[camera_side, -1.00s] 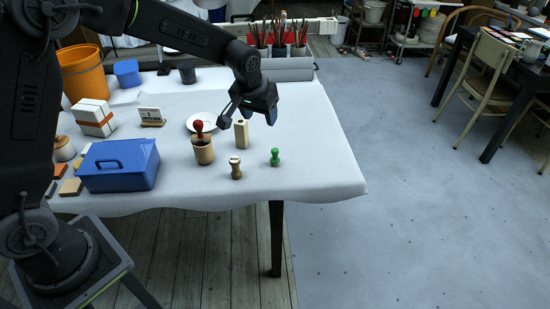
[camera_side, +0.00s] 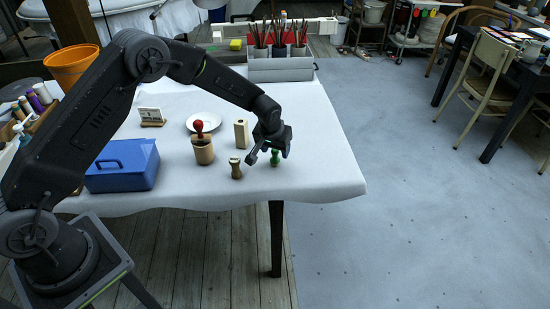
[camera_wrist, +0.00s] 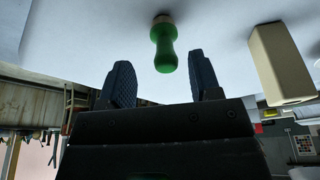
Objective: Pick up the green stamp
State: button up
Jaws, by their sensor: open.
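The green stamp (camera_side: 275,160) stands upright on the white-covered table near its right end. In the side view my gripper (camera_side: 272,153) is right at the stamp and partly covers it. In the wrist view the green stamp (camera_wrist: 164,47) shows its rounded handle toward the gap between the jaws. There my gripper (camera_wrist: 160,82) is open, with one blue finger on each side of the stamp's line and nothing between them. From these views I cannot tell whether a finger touches the stamp.
A wooden stamp (camera_side: 235,167) stands just left of my gripper. A pale wooden block (camera_side: 241,133) stands behind it, also seen in the wrist view (camera_wrist: 279,64). The table's right end is clear.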

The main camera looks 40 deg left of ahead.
aim_at(276, 156)
jog(key=x, duration=0.5)
jog(key=shift+a, duration=0.3)
jog(key=shift+c, duration=0.2)
jog(key=c, duration=0.9)
jog(key=shift+r, duration=0.1)
